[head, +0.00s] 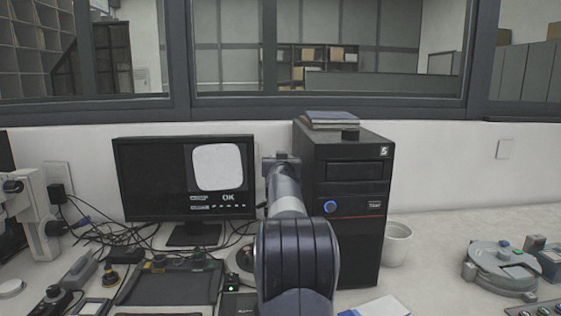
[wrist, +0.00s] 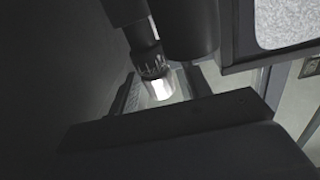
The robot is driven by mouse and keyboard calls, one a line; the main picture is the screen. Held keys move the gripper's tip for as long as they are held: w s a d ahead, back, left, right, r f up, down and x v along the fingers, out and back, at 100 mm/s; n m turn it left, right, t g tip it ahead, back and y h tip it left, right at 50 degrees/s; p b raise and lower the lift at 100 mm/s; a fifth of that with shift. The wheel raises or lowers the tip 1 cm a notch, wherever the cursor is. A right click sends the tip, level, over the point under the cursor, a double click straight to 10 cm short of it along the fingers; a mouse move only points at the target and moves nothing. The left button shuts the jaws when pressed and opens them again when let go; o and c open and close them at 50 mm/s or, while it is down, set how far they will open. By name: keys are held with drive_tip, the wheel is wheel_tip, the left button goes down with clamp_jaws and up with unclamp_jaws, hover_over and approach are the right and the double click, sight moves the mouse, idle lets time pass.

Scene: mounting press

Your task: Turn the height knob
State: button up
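I cannot tell for sure which part is the height knob. In the wrist view a black upright cylinder with a ring of white marks (wrist: 152,62) ends in a brightly lit tip (wrist: 160,90). A second, plain dark cylinder (wrist: 190,30) stands beside it. A broad dark shape fills the lower part of the wrist view; I cannot tell whether it is my gripper. In the head view my arm reaches forward between the monitor (head: 150,170) and the black computer tower (head: 340,240). Its fingers are not clearly seen there, so whether they hold anything is hidden.
The monitor reads OK. Cables (head: 115,235) and small dark control boxes crowd the bench on the left. A white cup (head: 397,245) stands right of the tower. A round grey device with a teal knob (head: 503,244) sits far right. Bench between cup and device is clear.

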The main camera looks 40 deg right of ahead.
drive_tip(key=shift+s+a+f+b, duration=0.15)
drive_tip(key=shift+s+a+b, duration=0.25)
drive_tip(key=shift+s+b, duration=0.1)
drive_tip(key=b+v, duration=0.3)
drive_tip(key=v, duration=0.6)
drive_tip(key=shift+s+a, duration=0.2)
drive_tip(key=shift+a, duration=0.05)
drive_tip(key=shift+w, duration=0.1)
